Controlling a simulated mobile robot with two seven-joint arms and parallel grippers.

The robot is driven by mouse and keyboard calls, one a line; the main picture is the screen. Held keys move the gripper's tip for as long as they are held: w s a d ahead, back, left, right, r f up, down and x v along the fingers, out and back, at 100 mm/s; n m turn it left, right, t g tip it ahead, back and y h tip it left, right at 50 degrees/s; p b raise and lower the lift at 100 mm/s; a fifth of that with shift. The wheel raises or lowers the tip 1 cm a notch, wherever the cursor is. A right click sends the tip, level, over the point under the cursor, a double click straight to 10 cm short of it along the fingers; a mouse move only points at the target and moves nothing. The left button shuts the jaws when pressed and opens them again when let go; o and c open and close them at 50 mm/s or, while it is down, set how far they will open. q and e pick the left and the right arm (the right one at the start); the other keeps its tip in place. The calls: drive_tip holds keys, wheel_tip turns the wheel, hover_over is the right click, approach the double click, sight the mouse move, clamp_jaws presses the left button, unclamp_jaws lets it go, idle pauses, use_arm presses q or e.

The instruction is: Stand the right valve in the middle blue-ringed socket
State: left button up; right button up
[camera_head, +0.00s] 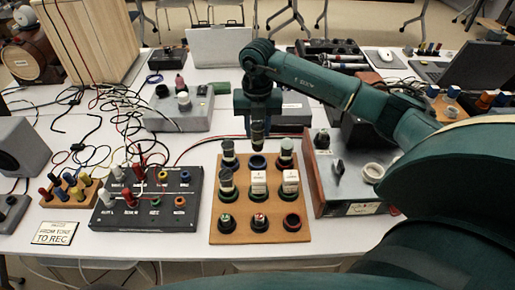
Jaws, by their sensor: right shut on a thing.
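My right gripper (258,117) points down over the back of the wooden socket board (275,237). It is shut on a dark valve (258,137), held upright. The blue-ringed socket (258,162) in the middle of the back row looks empty. The valve's lower end is just above that socket in the picture; the exact gap is hard to tell. Valves stand in the back-left (228,148) and back-right (287,148) sockets. My left gripper is not in view.
White labelled pieces (259,182) stand in the board's middle row. A grey box (345,170) with a dark knob is close on the right. A black panel (150,200) with cables is on the left. A laptop (455,68) stands at the back right.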

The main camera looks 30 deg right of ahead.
sight(257, 142)
wheel_tip(257, 142, down, 6)
drive_tip(key=shift+r, duration=0.15)
idle(0.3)
drive_tip(key=shift+f, duration=0.35)
drive_tip(key=o, duration=1)
drive_tip(key=shift+r, duration=0.1)
drive_tip(key=shift+r, duration=0.3)
wheel_tip(257, 142, up, 12)
drive_tip(key=shift+f, duration=0.1)
